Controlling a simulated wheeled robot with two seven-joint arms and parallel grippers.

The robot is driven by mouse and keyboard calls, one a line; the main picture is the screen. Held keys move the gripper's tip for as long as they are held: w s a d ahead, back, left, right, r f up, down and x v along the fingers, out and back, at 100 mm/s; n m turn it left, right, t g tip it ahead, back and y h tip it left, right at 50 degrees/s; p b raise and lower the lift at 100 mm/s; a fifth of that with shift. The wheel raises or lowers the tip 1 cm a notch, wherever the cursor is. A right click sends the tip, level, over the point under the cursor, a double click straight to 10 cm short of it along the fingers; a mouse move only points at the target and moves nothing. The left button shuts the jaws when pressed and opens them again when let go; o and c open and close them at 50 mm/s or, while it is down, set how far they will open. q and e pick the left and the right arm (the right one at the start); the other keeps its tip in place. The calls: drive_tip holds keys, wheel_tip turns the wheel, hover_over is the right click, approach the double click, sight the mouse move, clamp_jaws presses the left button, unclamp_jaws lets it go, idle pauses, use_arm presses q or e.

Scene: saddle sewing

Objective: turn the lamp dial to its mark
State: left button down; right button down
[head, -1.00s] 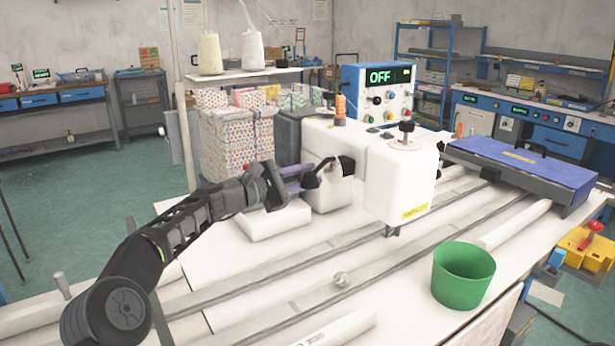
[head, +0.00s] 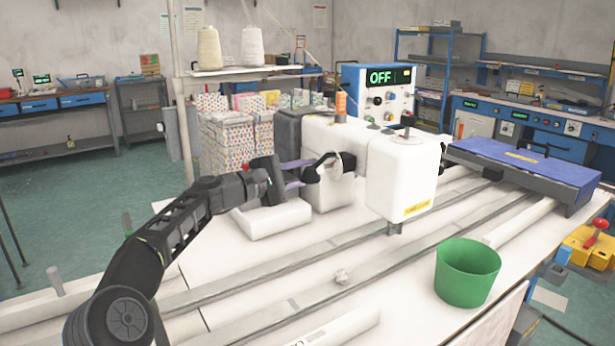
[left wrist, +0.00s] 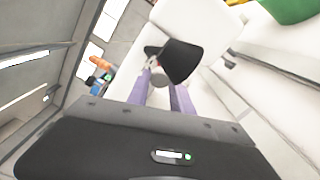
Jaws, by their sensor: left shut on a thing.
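The white sewing machine (head: 400,180) stands on the table, with a black lamp shade (head: 347,161) at its near side. The shade also shows in the left wrist view (left wrist: 183,60). My left gripper (head: 311,172) has its purple fingers against the lamp. In the left wrist view the fingertips (left wrist: 160,80) close on a small grey round piece (left wrist: 160,77) beside the shade, which looks like the lamp dial. Its mark is too small to make out. My right gripper is not in view.
A control box (head: 378,92) behind the machine reads OFF. A green bin (head: 467,274) stands at the table's front right. A small crumpled light piece (head: 342,276) lies near the rails. A white block (head: 270,219) lies below my left gripper.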

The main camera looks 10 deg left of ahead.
use_arm(q)
drive_tip(key=c, duration=1.1)
unclamp_jaws()
drive_tip(key=shift+s+a+f, duration=0.1)
drive_tip(key=shift+s+a, duration=0.25)
drive_tip(key=b+v, duration=0.2)
drive_tip(key=v, duration=0.5)
